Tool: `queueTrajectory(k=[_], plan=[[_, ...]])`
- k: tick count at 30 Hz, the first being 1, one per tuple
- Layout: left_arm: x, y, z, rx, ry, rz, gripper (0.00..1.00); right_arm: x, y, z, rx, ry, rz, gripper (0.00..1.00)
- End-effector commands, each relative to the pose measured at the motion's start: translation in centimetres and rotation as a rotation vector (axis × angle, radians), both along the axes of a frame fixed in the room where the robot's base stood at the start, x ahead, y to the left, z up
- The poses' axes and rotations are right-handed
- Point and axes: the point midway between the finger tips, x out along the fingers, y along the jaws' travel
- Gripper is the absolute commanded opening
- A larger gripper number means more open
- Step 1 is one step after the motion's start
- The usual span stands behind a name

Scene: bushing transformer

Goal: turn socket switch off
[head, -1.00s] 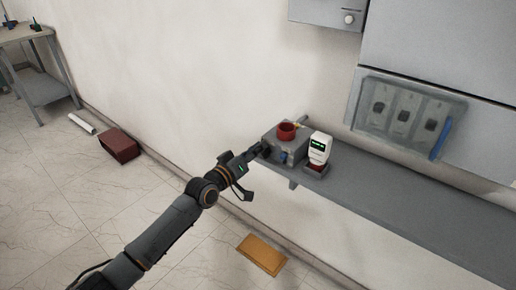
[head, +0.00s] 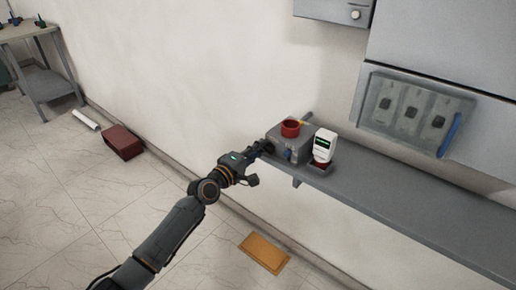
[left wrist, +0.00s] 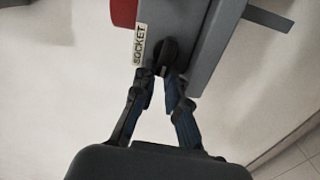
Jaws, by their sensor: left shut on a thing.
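A grey box (head: 282,139) with a red round socket (head: 290,128) on top stands at the left end of the wall shelf. In the left wrist view, a label reading SOCKET (left wrist: 140,45) is on the box face beside a dark switch knob (left wrist: 168,50). My left gripper (head: 266,147) reaches the left side of the box. In the left wrist view its fingers (left wrist: 165,77) are closed on the knob, hiding part of it. My right gripper does not show.
A white device with a green display (head: 323,145) stands just right of the box. The grey shelf (head: 400,195) is bare further right. A panel with several switches (head: 412,110) is on the wall above.

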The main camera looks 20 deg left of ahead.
Motion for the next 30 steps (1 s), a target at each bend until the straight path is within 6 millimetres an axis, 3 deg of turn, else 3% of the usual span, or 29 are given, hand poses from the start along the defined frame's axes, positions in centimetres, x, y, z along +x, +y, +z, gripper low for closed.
queueTrajectory(k=[1, 23, 24, 26, 27, 30], plan=[[-0.3, -0.73, -0.9, -0.019, 0.025, -0.016, 0.0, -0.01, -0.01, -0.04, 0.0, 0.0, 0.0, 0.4], [-0.28, -0.7, -0.86, -0.095, 0.05, -0.015, 0.0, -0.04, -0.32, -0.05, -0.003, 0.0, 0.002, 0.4], [-0.28, -0.7, -0.86, -0.095, 0.05, -0.015, 0.19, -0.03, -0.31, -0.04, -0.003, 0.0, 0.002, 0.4], [-0.28, -0.7, -0.84, -0.095, 0.05, -0.015, 0.31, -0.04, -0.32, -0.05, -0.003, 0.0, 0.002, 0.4], [-0.27, -0.71, -0.82, -0.095, 0.049, -0.015, 0.36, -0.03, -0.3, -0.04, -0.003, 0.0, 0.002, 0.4], [-0.23, -0.62, -0.73, -0.093, 0.047, -0.013, 0.36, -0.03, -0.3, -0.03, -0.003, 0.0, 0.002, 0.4]])
